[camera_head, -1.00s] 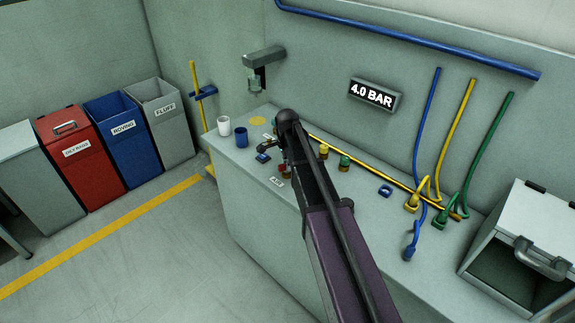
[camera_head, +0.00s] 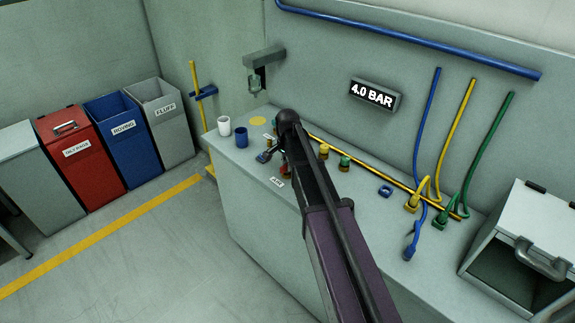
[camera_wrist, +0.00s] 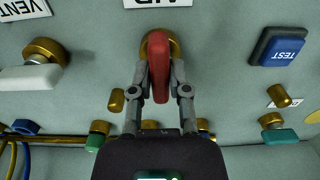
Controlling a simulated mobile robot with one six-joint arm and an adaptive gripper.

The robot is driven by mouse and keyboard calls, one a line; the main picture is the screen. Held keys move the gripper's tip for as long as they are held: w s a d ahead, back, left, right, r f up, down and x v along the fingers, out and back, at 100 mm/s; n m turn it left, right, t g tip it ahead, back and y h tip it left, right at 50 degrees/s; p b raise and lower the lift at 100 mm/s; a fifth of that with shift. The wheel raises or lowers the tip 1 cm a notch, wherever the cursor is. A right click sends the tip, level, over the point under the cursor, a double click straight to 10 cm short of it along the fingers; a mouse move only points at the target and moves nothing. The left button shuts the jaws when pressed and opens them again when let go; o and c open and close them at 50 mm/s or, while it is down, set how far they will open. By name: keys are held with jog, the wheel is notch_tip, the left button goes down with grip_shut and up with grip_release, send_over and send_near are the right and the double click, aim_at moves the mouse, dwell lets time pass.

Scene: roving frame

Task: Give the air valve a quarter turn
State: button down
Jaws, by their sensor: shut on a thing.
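The air valve's red lever (camera_wrist: 159,72) shows in the wrist view on a round brass base (camera_wrist: 174,47), below a partly cut-off white label (camera_wrist: 157,2). My gripper (camera_wrist: 160,84) has one finger on each side of the lever and is shut on it. The lever runs straight down the wrist picture, in line with my gripper.
A white VENT lever (camera_wrist: 28,78) lies left of the valve and a blue TEST button (camera_wrist: 279,47) right, both apart from my fingers. Brass fittings stand behind. Two cups (camera_head: 224,126) (camera_head: 241,136) stand at the bench's left end. The wall display (camera_head: 375,94) reads 4.0 BAR.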

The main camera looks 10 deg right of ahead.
jog(key=shift+s, duration=0.15)
jog(key=c, duration=0.6)
grip_release()
jog(key=shift+m, duration=0.5)
